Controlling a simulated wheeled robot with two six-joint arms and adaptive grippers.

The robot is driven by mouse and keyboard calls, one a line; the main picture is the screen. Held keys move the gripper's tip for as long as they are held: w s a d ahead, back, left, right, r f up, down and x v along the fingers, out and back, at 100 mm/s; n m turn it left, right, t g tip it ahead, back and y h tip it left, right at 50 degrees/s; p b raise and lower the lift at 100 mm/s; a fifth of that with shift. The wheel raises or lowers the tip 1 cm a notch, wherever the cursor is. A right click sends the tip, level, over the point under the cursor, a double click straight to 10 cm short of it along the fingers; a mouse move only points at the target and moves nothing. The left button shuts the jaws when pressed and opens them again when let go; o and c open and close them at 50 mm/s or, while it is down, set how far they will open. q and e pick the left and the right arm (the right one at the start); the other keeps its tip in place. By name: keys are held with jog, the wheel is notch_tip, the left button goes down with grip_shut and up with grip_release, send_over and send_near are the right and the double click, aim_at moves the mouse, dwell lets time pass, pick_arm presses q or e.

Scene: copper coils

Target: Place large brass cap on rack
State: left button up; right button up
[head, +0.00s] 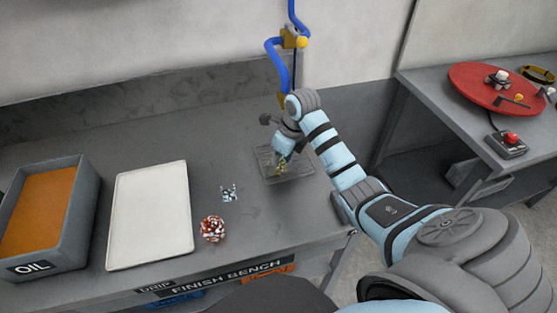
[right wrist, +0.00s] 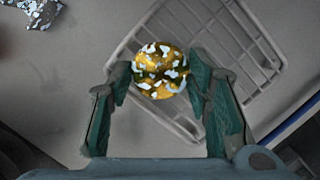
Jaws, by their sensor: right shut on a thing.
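My right gripper (head: 284,158) reaches down over a wire rack (head: 304,167) on the bench. It is shut on the brass cap (head: 281,170), a round golden piece with white and dark patches. In the right wrist view the cap (right wrist: 160,70) sits between the two green fingers of the gripper (right wrist: 160,82). The rack (right wrist: 215,25) lies behind and below it in that view. I cannot tell whether the cap touches the rack. My left gripper is not in view.
A silver crumpled piece (head: 228,193) and a red-and-white speckled ball (head: 213,229) lie left of the rack. Further left are a white tray (head: 150,215) and an oil bin (head: 78,228). A blue pipe (head: 292,15) rises behind. A red disc (head: 485,90) is on the right table.

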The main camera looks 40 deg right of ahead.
jog(key=o, duration=1.2)
jog(key=shift+f, duration=0.15)
jog(key=p+v, duration=0.4)
jog(key=v, duration=0.8)
jog(key=shift+r, duration=0.25)
jog(key=shift+w+f, duration=0.1)
jog(key=shift+a, duration=0.1)
